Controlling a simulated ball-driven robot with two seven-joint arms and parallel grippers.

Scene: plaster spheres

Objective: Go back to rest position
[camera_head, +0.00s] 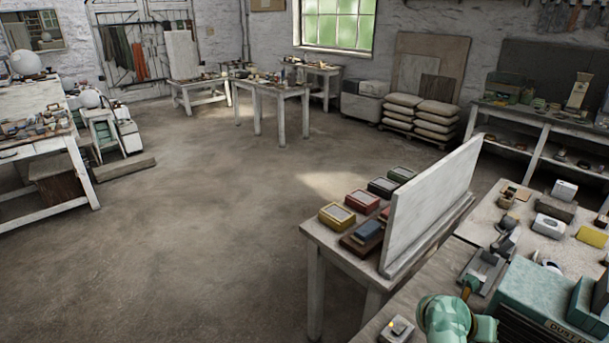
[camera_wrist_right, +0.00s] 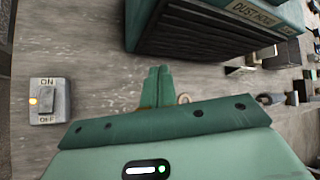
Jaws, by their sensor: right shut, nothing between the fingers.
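My right gripper (camera_wrist_right: 158,82) is in the right wrist view, its two green fingers together with nothing between them. It is over a grey worktop, to the right of a small switch box (camera_wrist_right: 49,101) and apart from it. The box has a rocker marked ON and a lit orange lamp. The switch box also shows at the bottom of the head view (camera_head: 397,329). Part of my green right arm shows to the right of it. My left gripper is in neither view.
A teal dust hood (camera_wrist_right: 215,32) is just beyond my right fingers; it also stands at the lower right in the head view (camera_head: 545,306). An upright white board (camera_head: 434,204) stands on a table with several coloured boxes. The floor (camera_head: 200,240) at left is open.

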